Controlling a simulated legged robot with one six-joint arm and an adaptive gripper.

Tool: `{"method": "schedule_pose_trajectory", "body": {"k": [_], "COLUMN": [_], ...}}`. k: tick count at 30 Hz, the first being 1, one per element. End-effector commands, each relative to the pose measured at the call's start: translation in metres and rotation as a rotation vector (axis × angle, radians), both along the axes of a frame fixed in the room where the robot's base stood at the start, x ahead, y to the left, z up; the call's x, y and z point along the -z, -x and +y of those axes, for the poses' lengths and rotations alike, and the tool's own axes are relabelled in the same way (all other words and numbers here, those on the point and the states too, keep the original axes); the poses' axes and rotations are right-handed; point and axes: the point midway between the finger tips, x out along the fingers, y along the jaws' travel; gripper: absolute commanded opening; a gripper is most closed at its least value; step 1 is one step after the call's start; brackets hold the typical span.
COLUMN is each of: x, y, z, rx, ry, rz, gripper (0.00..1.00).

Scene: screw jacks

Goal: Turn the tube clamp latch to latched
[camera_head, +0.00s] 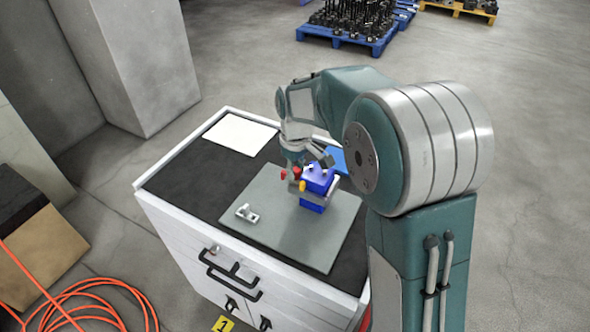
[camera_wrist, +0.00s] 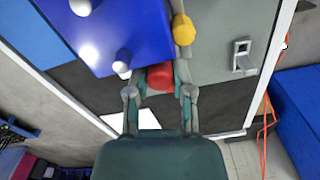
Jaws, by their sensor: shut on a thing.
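A blue block-shaped fixture (camera_head: 317,183) stands on a grey plate (camera_head: 290,240) on the workbench; its blue face fills the upper left of the wrist view (camera_wrist: 112,32). A red knob (camera_wrist: 160,77) sits at its side, between my fingertips. A yellow knob (camera_wrist: 183,30) is just beyond it, and it also shows in the head view (camera_head: 302,186). My gripper (camera_wrist: 160,84) is shut on the red knob, with one finger on each side. I cannot tell the latch's exact angle.
A small metal bracket (camera_head: 247,213) stands on the plate, left of the fixture, and a white sheet (camera_head: 240,134) lies at the bench's back left. White pegs (camera_wrist: 121,66) stick out of the blue face near my fingers. An orange hose (camera_head: 85,300) lies on the floor.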

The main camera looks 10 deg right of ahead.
Motion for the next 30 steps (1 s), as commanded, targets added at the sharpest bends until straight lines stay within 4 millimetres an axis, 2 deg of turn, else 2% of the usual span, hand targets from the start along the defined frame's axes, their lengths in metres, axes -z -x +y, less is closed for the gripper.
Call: {"method": "schedule_pose_trajectory", "body": {"k": [21,30], "x": [0.0009,0.0010], "y": [0.0024,0.0022], "z": [-0.0039,-0.0050], "rx": [-0.411,-0.501], "ry": [0.002,0.003], "rz": [0.011,0.011], "gripper": [0.00,0.00]}}
